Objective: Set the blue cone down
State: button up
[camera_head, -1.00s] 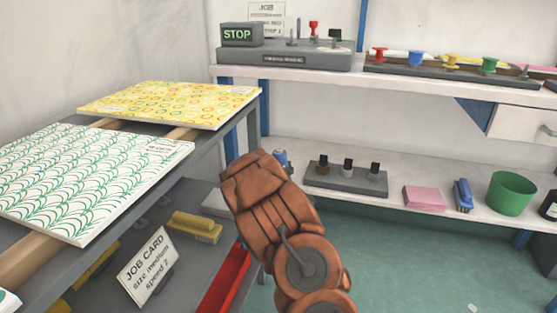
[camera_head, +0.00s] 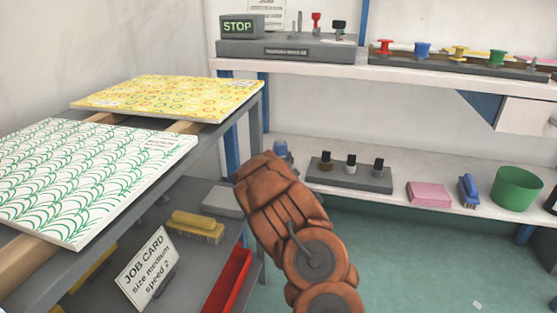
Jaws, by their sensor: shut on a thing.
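My arm reaches up from the bottom middle of the head view, and its orange-brown wrist end is in front of the lower shelf. A small blue thing (camera_head: 281,149) shows just past the wrist, at the left end of the lower shelf. Its lower part is covered, and I cannot tell whether it is the blue cone. A blue spool-like piece (camera_head: 422,50) stands in the upper shelf's rack, between a red and a yellow one.
The lower shelf (camera_head: 400,202) holds a grey block with dark-capped bottles (camera_head: 349,174), a pink block (camera_head: 430,194), a blue brush (camera_head: 468,190) and a green pot (camera_head: 517,188). A table with patterned boards (camera_head: 90,180), a job card (camera_head: 147,268) and a red tray (camera_head: 229,280) is at left.

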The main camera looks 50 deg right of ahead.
jog(key=o, duration=1.3)
jog(key=shift+f, duration=0.1)
jog(key=shift+r, duration=0.2)
jog(key=shift+p+v, duration=0.45)
jog(key=shift+v, duration=0.45)
jog(key=p+v, duration=0.3)
jog(key=v, duration=0.7)
jog(key=shift+s+a, duration=0.1)
